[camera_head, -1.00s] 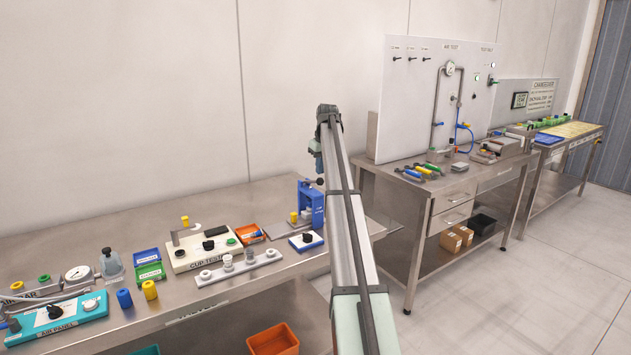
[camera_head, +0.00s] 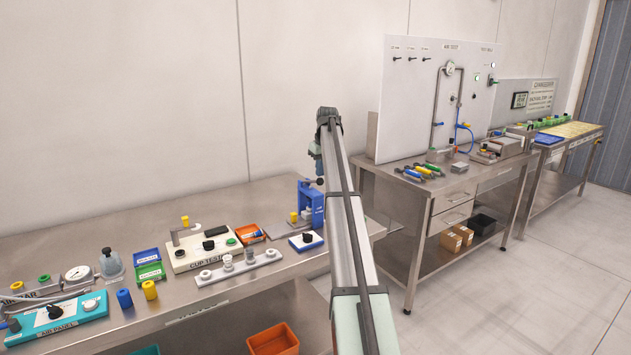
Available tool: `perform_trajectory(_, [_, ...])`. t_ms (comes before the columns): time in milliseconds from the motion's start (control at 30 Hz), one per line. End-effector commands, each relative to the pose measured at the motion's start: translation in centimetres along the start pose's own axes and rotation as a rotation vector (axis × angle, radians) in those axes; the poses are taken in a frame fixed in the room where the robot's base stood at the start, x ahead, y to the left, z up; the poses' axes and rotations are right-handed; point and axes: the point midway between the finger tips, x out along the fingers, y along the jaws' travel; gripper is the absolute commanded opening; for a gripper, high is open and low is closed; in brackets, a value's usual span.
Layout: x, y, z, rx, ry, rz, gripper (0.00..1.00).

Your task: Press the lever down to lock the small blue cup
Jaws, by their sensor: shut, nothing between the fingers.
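A blue stand (camera_head: 312,208) is at the right end of the near bench, with a dark round knob (camera_head: 320,181) at its top that looks like a lever end. My gripper (camera_head: 319,174) is shut, small and partly hidden by my arm, just above or at the knob; I cannot tell whether they touch. A yellow cup (camera_head: 294,217) is at the stand's left side. I cannot make out a blue cup in the stand. A small blue cylinder (camera_head: 124,298) stands upright at the bench's front left.
A blue-edged white box with a black knob (camera_head: 306,239) sits in front of the stand. An orange tray (camera_head: 249,234), a cup test unit (camera_head: 202,247) and a white rack (camera_head: 239,267) are to its left. My arm crosses the bench's right end.

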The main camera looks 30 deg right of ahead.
Motion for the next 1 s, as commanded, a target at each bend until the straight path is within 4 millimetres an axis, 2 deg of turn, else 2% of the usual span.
perform_trajectory(1000, [3.3,0.0,0.6,0.0,0.001,0.0,0.0])
